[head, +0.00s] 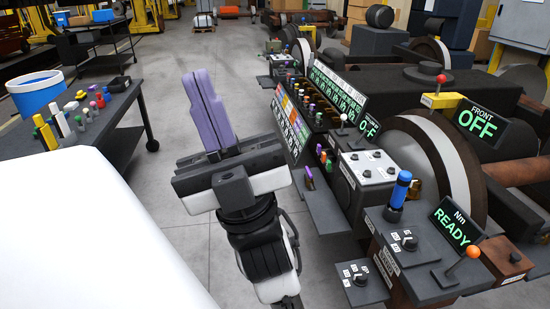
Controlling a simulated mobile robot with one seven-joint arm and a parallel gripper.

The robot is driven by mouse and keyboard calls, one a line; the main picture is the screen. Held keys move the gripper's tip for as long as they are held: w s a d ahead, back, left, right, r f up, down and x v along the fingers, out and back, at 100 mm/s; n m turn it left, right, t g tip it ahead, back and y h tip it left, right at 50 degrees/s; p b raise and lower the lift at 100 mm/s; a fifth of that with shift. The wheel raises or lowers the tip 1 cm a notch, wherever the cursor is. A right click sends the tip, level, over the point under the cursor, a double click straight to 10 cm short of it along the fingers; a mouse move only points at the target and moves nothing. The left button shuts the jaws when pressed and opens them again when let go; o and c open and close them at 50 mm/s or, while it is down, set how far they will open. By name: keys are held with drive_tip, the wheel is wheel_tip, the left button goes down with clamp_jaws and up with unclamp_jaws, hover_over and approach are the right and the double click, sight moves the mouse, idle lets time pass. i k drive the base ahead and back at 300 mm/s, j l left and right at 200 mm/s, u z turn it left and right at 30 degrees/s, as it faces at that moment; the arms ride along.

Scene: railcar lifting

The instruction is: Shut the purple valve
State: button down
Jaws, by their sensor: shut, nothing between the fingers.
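My gripper (199,78) is in the middle of the view, with its two long lavender fingers pressed together and pointing away from me. Nothing shows between them. It is above the floor, left of the control rack (320,110) and apart from it. A small purple piece (309,178) stands upright at the near end of the rack, on a low grey ledge. Several small coloured knobs line the rack behind it. I cannot tell for sure which purple part is the valve, or how it is turned.
A dark table (125,108) at the left holds a blue-and-white tub (36,93) and several coloured pegs. At the right stand panels reading READY (455,222) and OFF (476,122), beside large wheels (440,165). The floor between is clear.

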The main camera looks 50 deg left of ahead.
sight(311, 178)
drive_tip(key=u, duration=1.15)
drive_tip(key=i+j, duration=0.15)
drive_tip(key=i, duration=0.45)
drive_tip(key=i+j, duration=0.2)
drive_tip(key=i, duration=0.4)
drive_tip(key=i+j, duration=0.15)
drive_tip(key=i, duration=0.45)
drive_tip(key=i+j, duration=0.2)
drive_tip(key=i, duration=0.45)
